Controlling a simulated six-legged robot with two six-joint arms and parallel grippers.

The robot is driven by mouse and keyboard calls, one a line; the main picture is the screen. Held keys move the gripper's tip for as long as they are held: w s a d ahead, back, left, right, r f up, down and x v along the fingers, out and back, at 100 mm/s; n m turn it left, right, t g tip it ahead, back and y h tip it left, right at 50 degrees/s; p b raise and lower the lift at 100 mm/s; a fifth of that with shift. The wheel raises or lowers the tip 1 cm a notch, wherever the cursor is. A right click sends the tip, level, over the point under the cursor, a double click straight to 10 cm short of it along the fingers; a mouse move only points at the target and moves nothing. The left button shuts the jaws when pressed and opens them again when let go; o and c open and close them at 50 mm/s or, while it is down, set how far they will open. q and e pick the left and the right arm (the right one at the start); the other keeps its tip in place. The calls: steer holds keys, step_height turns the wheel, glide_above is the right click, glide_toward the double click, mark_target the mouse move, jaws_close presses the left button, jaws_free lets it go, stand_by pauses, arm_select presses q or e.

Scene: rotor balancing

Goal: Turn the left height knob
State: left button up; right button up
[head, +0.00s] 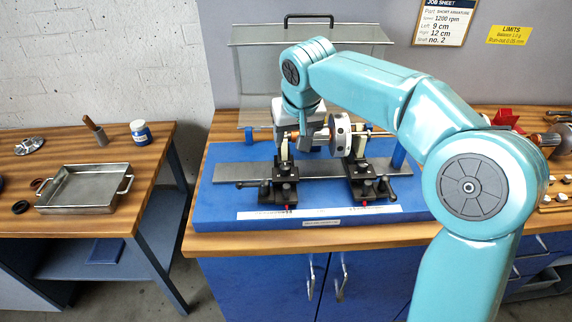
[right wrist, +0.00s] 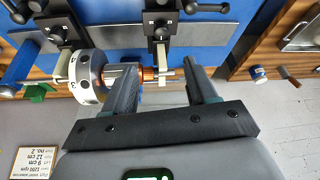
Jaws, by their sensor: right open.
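The balancing stand has a left support (head: 284,182) and a right support (head: 360,182), both black, on a grey rail. Black handles and small red-tipped parts show at the supports; I cannot tell which part is the left height knob. The rotor (head: 340,135), a pale disc on a shaft, lies across the supports; it also shows in the right wrist view (right wrist: 88,77). My right gripper (head: 302,138) is open above the left support. In the right wrist view its fingers (right wrist: 160,74) stand apart, with the shaft's left end between or beyond them. My left gripper is out of view.
The supports stand on a blue base (head: 225,200) with a clear guard (head: 255,70) behind. A left table (head: 60,225) holds a metal tray (head: 85,187), a blue jar (head: 140,131) and a brush. A job sheet (head: 444,20) hangs behind.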

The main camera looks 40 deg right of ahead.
mark_target(286, 168)
steer(key=x, duration=0.9)
steer(key=p+x, duration=0.1)
steer(key=x, duration=0.4)
steer(key=shift+s+a+f, duration=0.15)
steer(key=shift+s+a, duration=0.05)
steer(key=shift+s, duration=0.05)
steer(key=shift+w+f, duration=0.2)
steer(key=shift+f, duration=0.05)
steer(key=shift+s+r, duration=0.15)
steer(key=shift+s, duration=0.05)
steer(key=shift+c, duration=0.3)
steer(key=c, duration=1)
